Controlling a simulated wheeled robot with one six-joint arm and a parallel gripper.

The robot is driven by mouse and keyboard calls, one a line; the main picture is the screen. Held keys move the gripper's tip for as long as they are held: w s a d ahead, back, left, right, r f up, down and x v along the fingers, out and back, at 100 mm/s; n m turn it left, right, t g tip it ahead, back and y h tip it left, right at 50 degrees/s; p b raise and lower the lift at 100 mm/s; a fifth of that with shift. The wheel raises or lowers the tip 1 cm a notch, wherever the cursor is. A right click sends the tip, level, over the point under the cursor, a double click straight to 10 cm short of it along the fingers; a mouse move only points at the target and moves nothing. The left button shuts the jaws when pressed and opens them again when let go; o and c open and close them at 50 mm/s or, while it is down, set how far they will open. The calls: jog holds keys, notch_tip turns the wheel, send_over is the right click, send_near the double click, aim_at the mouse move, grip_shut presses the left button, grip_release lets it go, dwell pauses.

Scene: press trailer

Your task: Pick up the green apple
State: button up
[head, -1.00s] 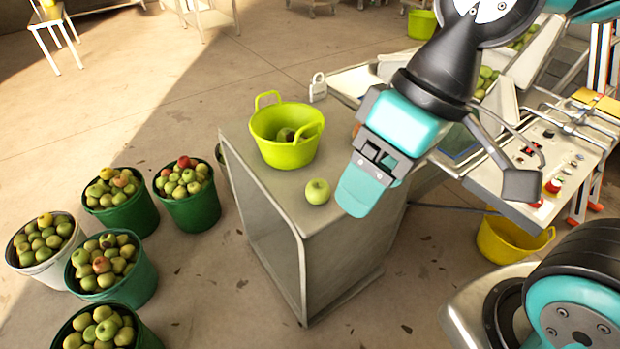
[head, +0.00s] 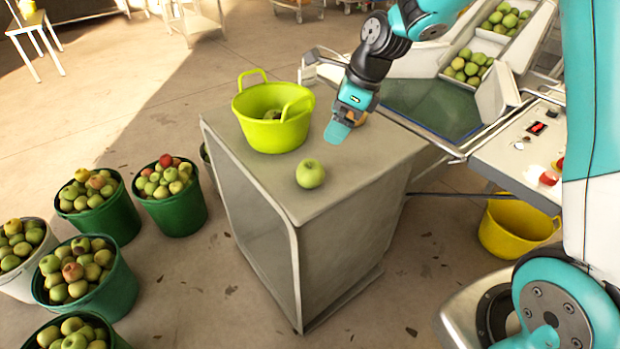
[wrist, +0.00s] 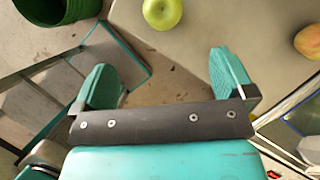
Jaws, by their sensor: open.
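A single green apple (head: 310,174) sits on the top of the grey metal cabinet (head: 345,185), near its front edge. The green apple also shows in the wrist view (wrist: 162,12) at the top, beyond my fingertips. My gripper (head: 338,131) is above the cabinet top, up and to the right of the apple in the head view, and apart from it. In the wrist view my gripper (wrist: 162,82) is open with its two teal fingers wide apart and nothing between them.
A yellow-green tub (head: 275,130) with fruit inside stands behind the apple. A reddish-yellow apple (wrist: 309,41) lies to the right in the wrist view. Green buckets (head: 172,205) of apples stand on the floor at left. A sorting machine (head: 440,105) is at the right.

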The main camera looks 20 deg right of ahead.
aim_at(312, 164)
jog(key=x, duration=1)
jog(key=shift+a+f, duration=0.1)
jog(key=shift+f, duration=0.25)
jog(key=shift+d+x, duration=0.1)
jog(key=shift+x, duration=1.25)
jog(key=shift+d+x, duration=0.15)
jog(key=shift+x, duration=1.15)
jog(key=shift+w+f, duration=0.1)
jog(key=c, duration=1)
jog(key=shift+c, duration=0.3)
